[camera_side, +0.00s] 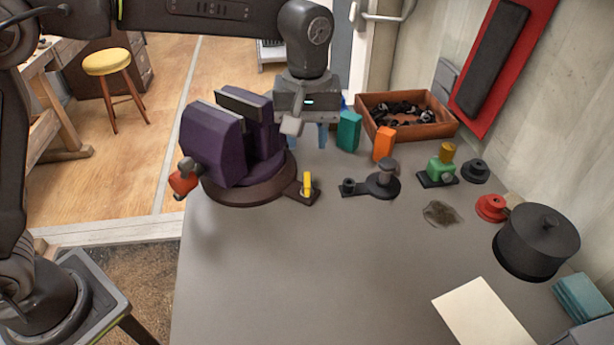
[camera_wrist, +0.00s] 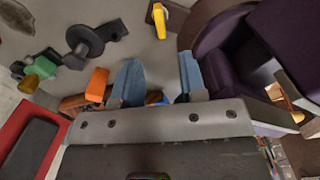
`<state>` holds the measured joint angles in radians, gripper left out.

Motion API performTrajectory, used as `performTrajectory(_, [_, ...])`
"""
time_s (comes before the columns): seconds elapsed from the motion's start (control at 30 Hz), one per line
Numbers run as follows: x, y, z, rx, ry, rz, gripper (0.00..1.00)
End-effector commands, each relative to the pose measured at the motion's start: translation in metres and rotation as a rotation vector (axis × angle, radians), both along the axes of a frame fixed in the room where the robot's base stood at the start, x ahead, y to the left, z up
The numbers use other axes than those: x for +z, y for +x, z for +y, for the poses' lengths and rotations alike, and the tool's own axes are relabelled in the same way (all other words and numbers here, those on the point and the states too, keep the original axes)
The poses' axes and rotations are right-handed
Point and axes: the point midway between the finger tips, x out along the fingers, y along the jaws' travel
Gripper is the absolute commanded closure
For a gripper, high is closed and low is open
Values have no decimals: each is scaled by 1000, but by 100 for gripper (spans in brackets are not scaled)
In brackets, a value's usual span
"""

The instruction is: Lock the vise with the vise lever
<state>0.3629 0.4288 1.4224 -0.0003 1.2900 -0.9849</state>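The purple vise (camera_side: 215,145) stands on a round dark base at the left of the grey bench, with a gap between its jaws. A small upright yellow lever (camera_side: 307,184) sits on a tab at the right of the base. A red-orange handle (camera_side: 184,180) sticks out at the vise's left end. My gripper (camera_side: 312,135) hangs behind and right of the vise, pointing down, above the lever's far side. In the wrist view its blue fingers (camera_wrist: 160,78) are apart with nothing held between them. The yellow lever (camera_wrist: 160,18) shows beyond the fingers, apart from them; the vise (camera_wrist: 280,40) is at right.
A teal block (camera_side: 348,131) and an orange block (camera_side: 384,143) stand close right of my gripper. A wooden box of dark parts (camera_side: 440,130) is behind them. A dark clamp-like piece (camera_side: 382,184) lies right of the lever. The bench's front middle is clear.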

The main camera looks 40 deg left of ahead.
Motion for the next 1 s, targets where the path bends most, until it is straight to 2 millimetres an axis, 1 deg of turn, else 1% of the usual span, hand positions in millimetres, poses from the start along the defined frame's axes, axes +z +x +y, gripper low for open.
performTrajectory(0.03, [-13, -1, 0, 0, 2, 5, 62])
performTrajectory(0.2, [-48, -1, 0, 0, 2, 5, 62])
performTrajectory(0.3, [-66, -1, 0, 0, 0, 3, 62])
performTrajectory(0.43, [-83, 0, 0, 0, 0, 3, 62])
performTrajectory(0.6, [-95, 0, 0, 0, -1, -1, 62])
performTrajectory(0.9, [-97, 0, 0, 0, -1, -1, 62])
performTrajectory(1.0, [-97, 0, 0, 0, -1, -1, 70])
